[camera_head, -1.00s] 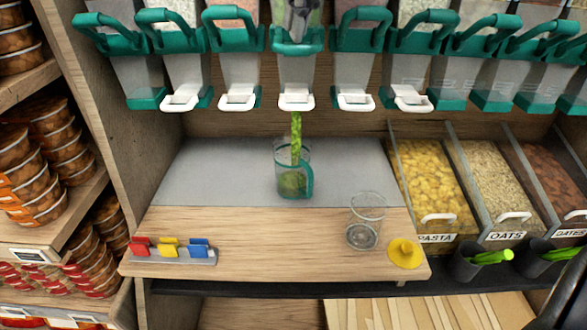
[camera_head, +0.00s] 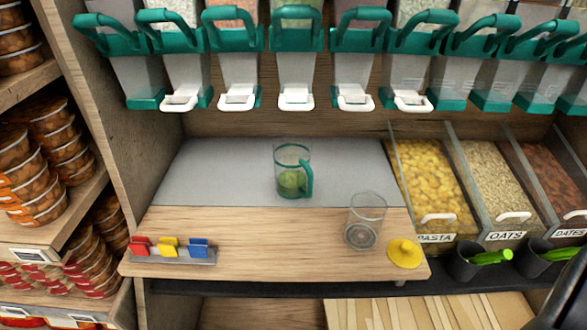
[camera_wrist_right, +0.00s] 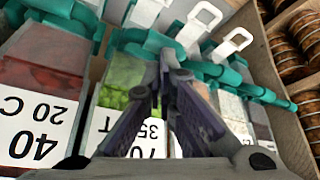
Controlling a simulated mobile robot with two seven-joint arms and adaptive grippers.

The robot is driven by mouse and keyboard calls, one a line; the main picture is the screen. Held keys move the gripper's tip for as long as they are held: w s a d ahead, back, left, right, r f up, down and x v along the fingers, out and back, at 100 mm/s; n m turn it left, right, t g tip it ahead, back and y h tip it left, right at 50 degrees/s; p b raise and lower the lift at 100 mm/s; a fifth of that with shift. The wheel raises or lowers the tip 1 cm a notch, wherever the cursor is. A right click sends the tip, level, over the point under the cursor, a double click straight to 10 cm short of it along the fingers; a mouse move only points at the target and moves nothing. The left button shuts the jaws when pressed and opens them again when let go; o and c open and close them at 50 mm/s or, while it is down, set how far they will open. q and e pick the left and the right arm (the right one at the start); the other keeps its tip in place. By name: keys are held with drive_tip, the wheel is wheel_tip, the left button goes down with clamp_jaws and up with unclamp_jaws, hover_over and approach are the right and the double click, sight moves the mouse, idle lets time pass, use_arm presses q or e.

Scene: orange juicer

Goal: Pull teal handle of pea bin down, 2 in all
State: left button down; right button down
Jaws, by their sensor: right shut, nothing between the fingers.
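The pea bin (camera_head: 296,72) hangs in the middle of the dispenser row in the head view. Its teal handle (camera_head: 297,14) is raised, like the neighbouring handles. In the right wrist view, the bin's green contents (camera_wrist_right: 120,80) show upside down behind my fingers. My right gripper (camera_wrist_right: 166,62) is shut and empty in front of the bins, and I cannot tell whether it touches anything. My left gripper is not in view.
An empty clear glass (camera_head: 365,222) and a yellow lid-like piece (camera_head: 404,253) are at the board's right. Coloured clips (camera_head: 169,248) are at its left. Pasta, oats and dates bins (camera_head: 437,190) stand to the right. Jars (camera_head: 40,160) fill shelves on the left.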

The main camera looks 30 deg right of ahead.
drive_tip(key=shift+r, duration=0.2)
idle(0.3)
drive_tip(key=s+a+r, duration=0.2)
drive_tip(key=s+r, duration=0.1)
drive_tip(key=r, duration=0.2)
drive_tip(key=shift+s, duration=0.2)
idle(0.3)
